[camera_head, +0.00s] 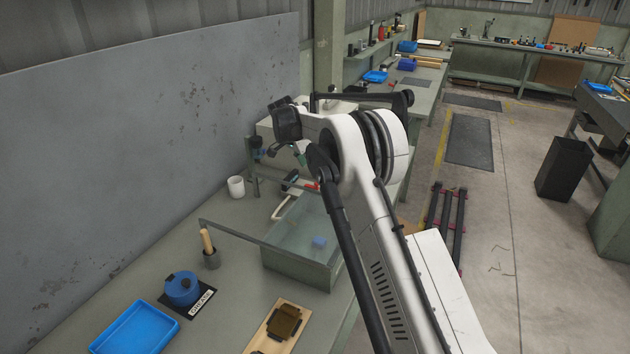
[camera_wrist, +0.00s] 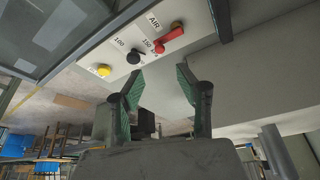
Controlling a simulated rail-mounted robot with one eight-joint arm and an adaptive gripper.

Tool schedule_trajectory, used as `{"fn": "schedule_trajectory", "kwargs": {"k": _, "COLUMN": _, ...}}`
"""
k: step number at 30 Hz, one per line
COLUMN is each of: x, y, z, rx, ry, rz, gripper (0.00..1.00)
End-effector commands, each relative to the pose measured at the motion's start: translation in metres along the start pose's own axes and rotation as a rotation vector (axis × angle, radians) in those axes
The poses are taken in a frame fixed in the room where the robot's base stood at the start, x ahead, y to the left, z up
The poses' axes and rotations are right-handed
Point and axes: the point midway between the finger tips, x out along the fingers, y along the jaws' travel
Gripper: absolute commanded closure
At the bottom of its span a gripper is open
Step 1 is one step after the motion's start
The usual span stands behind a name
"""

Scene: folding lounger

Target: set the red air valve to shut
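The red air valve (camera_wrist: 169,38) is a red lever handle on a pale panel (camera_wrist: 112,48), beside the label AIR, in the upper middle of the wrist view. The lever lies slanted in the picture, with its free end toward the black dial. My gripper (camera_wrist: 160,74) is open and empty, its two green-padded fingers apart. It points toward the panel and does not touch the valve. In the head view my gripper (camera_head: 288,154) is over the bench, partly hidden by my wrist. A small red spot (camera_head: 313,186) below it may be the valve.
A black dial (camera_wrist: 134,57) and a yellow knob (camera_wrist: 104,70) sit on the same panel, left of the valve. A clear-walled box (camera_head: 300,240) stands on the bench. A white mug (camera_head: 236,186), blue pot (camera_head: 182,288) and blue tray (camera_head: 135,329) are left of it.

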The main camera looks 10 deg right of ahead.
Motion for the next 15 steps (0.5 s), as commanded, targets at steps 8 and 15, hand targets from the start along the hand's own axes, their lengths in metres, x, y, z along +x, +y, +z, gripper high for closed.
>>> {"fn": "schedule_trajectory", "kwargs": {"k": 8, "x": 0.052, "y": 0.0, "z": -0.001, "rx": 0.002, "ry": 0.0, "rz": 0.0, "gripper": 0.66}}
{"fn": "schedule_trajectory", "kwargs": {"k": 15, "x": 0.084, "y": 0.0, "z": -0.001, "rx": 0.0, "ry": 0.0, "rz": 0.0, "gripper": 0.66}}
